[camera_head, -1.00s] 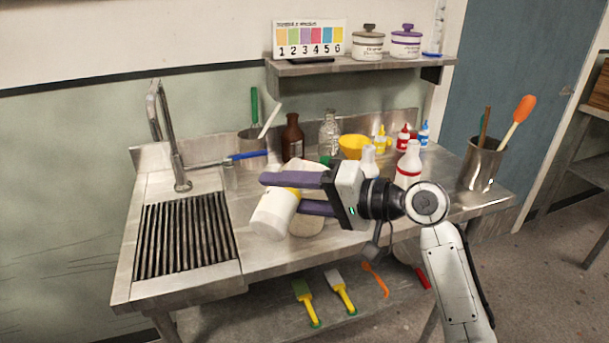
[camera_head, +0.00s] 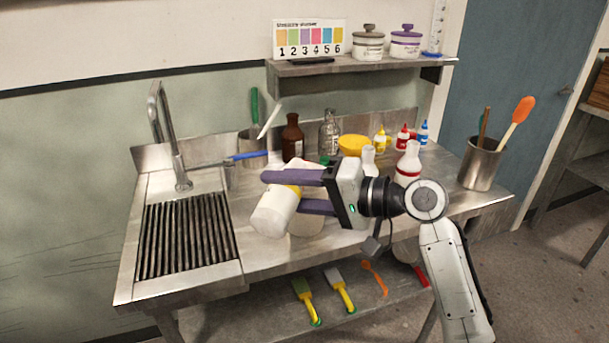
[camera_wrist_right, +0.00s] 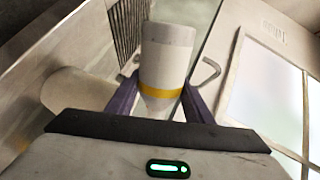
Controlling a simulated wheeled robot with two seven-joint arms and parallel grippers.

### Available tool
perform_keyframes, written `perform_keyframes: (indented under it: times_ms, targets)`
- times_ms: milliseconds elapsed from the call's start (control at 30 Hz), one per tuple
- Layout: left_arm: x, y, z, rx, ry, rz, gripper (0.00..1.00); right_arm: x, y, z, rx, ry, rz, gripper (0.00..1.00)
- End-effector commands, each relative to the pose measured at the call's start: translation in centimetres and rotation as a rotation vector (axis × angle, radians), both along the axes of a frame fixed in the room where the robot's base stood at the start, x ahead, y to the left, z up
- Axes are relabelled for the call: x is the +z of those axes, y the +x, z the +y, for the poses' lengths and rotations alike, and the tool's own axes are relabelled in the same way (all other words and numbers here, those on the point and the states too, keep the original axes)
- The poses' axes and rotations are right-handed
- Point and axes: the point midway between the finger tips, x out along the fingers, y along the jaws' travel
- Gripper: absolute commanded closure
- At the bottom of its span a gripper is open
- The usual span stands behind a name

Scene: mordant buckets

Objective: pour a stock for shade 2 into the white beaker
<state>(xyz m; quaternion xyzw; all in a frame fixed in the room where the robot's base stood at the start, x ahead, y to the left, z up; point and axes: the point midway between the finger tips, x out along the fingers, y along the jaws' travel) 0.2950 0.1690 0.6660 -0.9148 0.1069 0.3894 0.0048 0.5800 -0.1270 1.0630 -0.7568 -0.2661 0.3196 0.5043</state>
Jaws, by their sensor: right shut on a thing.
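My right gripper (camera_head: 293,193) is shut on a white container with a yellow band (camera_head: 270,212). It holds the container tilted over the steel counter, its broad end toward the lower left in the head view. In the right wrist view, the container (camera_wrist_right: 167,55) sits between the purple fingers. A pale, whitish vessel, possibly the white beaker (camera_head: 306,224), is close behind the fingers and partly hidden by them. A pale rounded vessel (camera_wrist_right: 80,88) also shows left of the container in the right wrist view. No stream of liquid is visible. The numbered colour card (camera_head: 310,38) stands on the shelf.
The sink grate (camera_head: 188,238) lies left. Behind are a brown bottle (camera_head: 292,138), a clear bottle (camera_head: 329,134), a yellow bowl (camera_head: 354,146) and small coloured bottles. A red-banded white bottle (camera_head: 408,160) and a steel utensil pot (camera_head: 481,165) stand right.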

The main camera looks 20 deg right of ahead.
Motion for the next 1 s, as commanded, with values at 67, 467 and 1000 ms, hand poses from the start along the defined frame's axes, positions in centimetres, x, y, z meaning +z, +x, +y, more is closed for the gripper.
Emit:
perform_keyframes:
  times_ms: [67,467,1000]
  targets:
    - [0.3,0.0,0.0,0.000,0.000,0.000,0.69,0.3,0.1,-0.1,-0.001,0.005,0.003,0.83]
    - [0.9,0.0,0.0,0.000,0.000,0.000,0.69,0.4,0.3,-0.2,-0.001,0.023,0.025,0.83]
    - [1.4,0.0,0.0,0.000,0.000,0.000,0.69,0.6,0.5,-0.4,-0.001,0.037,0.043,0.83]
